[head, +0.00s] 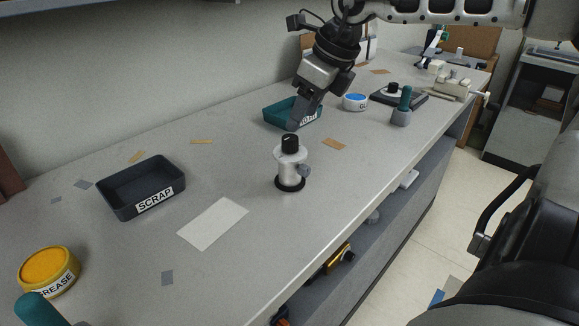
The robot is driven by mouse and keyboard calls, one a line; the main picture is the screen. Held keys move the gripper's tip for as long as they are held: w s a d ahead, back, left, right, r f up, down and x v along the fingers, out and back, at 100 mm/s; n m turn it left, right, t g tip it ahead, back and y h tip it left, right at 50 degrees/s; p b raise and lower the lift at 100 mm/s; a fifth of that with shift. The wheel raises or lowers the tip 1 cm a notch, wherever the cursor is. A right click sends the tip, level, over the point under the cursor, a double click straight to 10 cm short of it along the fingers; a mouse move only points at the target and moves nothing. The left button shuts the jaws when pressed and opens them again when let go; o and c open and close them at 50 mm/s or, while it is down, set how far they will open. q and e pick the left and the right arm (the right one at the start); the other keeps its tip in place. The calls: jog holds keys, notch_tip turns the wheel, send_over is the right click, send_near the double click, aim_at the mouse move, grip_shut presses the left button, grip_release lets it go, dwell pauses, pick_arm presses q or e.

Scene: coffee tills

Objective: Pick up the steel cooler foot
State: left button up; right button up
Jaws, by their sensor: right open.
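The steel cooler foot (288,167) appears to be the upright silver cylinder with a black top, a black round base and a small grey side knob. It stands on the grey bench in the middle of the head view. My right gripper (297,118) comes down from the top, its fingers pointing down, just above and behind the black top in the picture. It is open and empty. I cannot tell how far its fingertips are from the foot. My left gripper is not in view.
A teal tray (276,112) sits behind the gripper. A dark SCRAP tray (113,205), a white sheet (213,222) and a yellow GREASE tin (48,266) lie left. A blue-lidded tub (355,102) and a teal-handled tool (404,103) stand right. The bench's front edge is close to the foot.

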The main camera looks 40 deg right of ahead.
aim_at(291, 137)
jog(key=shift+x, duration=3.1)
jog(key=shift+w+a, duration=0.1)
grip_shut()
